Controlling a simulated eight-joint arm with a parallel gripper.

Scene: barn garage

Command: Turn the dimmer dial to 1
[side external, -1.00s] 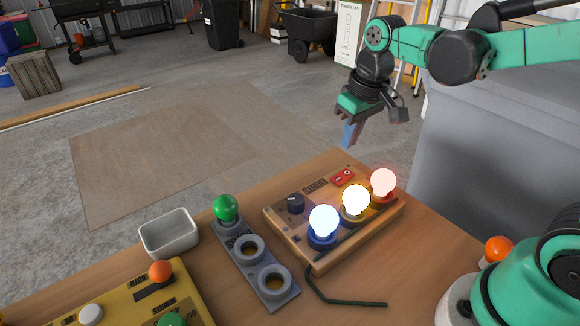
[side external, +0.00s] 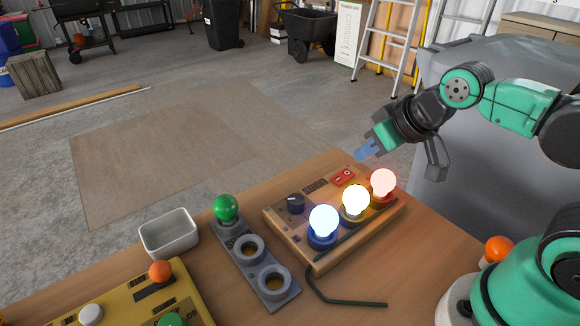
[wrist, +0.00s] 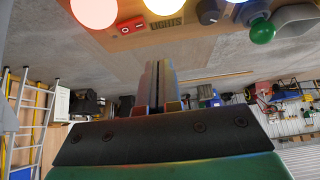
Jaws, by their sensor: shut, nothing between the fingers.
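The dimmer dial (side external: 295,203) is a dark round knob on the left back corner of the wooden light board (side external: 284,230). Its pointer setting is too small to read. The dial also shows at the top of the wrist view (wrist: 209,12). Three bulbs on the board are lit: bluish white (side external: 323,220), warm yellow (side external: 355,200) and pinkish red (side external: 383,182). A red switch (side external: 343,177) sits at the board's back edge. My gripper (side external: 364,152) is shut and empty, tilted, above and behind the board's back right edge, apart from the dial.
A grey holder with a green bulb (side external: 226,208) and two empty sockets stands left of the board. A white bin (side external: 169,234) and a yellow panel (side external: 185,290) are further left. A dark green hex key (side external: 345,303) lies in front.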

